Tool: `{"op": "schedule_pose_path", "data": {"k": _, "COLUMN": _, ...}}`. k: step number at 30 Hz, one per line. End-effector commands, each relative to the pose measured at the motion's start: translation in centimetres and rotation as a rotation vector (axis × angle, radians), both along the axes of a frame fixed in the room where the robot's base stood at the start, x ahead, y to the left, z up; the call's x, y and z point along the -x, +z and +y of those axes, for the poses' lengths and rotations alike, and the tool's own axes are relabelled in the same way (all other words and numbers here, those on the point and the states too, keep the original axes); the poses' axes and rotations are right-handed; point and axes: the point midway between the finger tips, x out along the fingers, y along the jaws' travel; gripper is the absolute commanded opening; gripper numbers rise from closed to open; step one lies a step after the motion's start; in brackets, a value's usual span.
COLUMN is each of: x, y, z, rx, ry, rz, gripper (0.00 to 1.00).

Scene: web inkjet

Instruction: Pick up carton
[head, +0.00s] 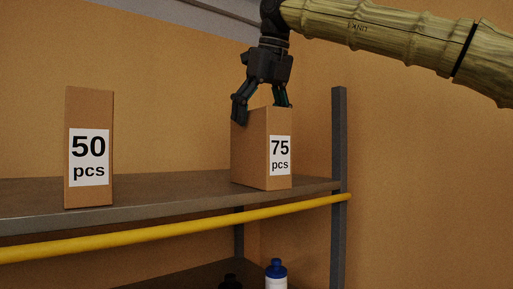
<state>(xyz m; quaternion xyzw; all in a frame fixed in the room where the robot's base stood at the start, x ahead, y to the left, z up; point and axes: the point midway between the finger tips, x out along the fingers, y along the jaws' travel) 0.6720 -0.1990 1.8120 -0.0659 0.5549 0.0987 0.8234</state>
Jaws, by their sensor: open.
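A brown carton labelled "75 pcs" (256,150) stands upright on the shelf's right part. Another brown carton labelled "50 pcs" (90,112) stands upright at the left, narrower and taller in the picture. My gripper (262,108) points down over the top of the 75 pcs carton, its fingers spread. One finger overlaps the carton's upper left in the picture; the other is at its upper right, with its tip partly hidden behind the carton's top edge. I cannot tell whether the fingers touch the carton. The 50 pcs carton is well apart from my gripper.
The grey shelf (165,187) has a yellow bar (170,226) along its front and a dark upright post (340,150) at the right. Free shelf room lies between the cartons. Below, a white bottle with a blue cap (276,270) stands beside a dark one (231,281).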

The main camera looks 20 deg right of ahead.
Motion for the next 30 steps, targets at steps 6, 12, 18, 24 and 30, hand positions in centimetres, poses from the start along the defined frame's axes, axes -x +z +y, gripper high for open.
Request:
{"op": "schedule_pose_path", "data": {"k": 6, "x": -0.2, "y": -1.1, "z": 0.4, "rx": 0.001, "ry": 0.001, "rz": -0.003, "gripper": 0.79}}
{"op": "schedule_pose_path", "data": {"k": 12, "x": -1.3, "y": -3.3, "z": 0.6, "rx": 0.000, "ry": -0.001, "rz": -0.003, "gripper": 0.79}}
{"op": "schedule_pose_path", "data": {"k": 18, "x": -1.8, "y": -4.0, "z": 0.8, "rx": -0.001, "ry": 0.000, "rz": -0.003, "gripper": 0.79}}
{"op": "schedule_pose_path", "data": {"k": 24, "x": -1.7, "y": -3.9, "z": 0.7, "rx": -0.001, "ry": -0.001, "rz": -0.003, "gripper": 0.68}}
{"op": "schedule_pose_path", "data": {"k": 30, "x": -1.7, "y": -3.9, "z": 0.7, "rx": -0.001, "ry": -0.001, "rz": -0.003, "gripper": 0.32}}
